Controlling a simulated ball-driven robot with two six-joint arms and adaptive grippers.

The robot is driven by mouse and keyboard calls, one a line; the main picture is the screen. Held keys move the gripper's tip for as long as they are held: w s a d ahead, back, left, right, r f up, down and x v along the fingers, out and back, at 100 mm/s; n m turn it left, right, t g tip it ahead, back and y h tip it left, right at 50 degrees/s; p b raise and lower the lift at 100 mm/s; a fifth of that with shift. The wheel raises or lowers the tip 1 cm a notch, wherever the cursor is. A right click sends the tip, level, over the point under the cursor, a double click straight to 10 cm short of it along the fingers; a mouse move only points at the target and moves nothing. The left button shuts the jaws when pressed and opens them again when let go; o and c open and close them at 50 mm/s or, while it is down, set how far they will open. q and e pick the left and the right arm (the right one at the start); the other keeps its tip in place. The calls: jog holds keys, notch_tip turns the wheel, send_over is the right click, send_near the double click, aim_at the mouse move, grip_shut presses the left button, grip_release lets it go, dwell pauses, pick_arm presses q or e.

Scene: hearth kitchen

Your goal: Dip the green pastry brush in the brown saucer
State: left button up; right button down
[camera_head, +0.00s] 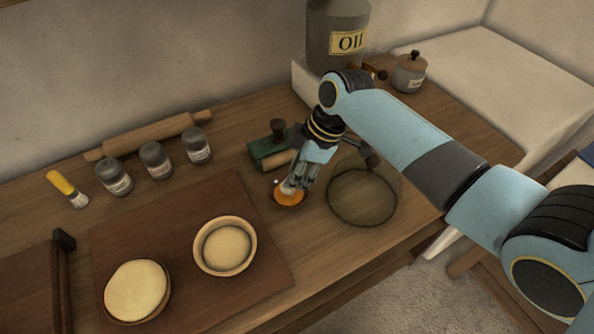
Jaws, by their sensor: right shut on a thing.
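The brown saucer (277,201) stands on the wooden table near its middle and holds an orange liquid. My right gripper (293,184) is right over the saucer, pointing down. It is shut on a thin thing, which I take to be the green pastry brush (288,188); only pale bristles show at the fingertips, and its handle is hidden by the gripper. The bristle end is at the saucer's liquid; I cannot tell how deep it is. My left gripper is not in view.
A green block-like thing (263,151) with a dark knob lies just behind the saucer. A brown board (120,222) carries two bowls. Behind are a yellow brush (62,184), several jars and a rolling pin (150,137).

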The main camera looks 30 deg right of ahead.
jog(key=shift+f+b, duration=0.4)
jog(key=shift+f, duration=0.3)
dwell(0.5)
jog(key=shift+s+f, duration=0.1)
dwell(1.2)
notch_tip(320, 180, up, 5)
jog(key=p, duration=0.5)
jog(key=shift+r, duration=1.05)
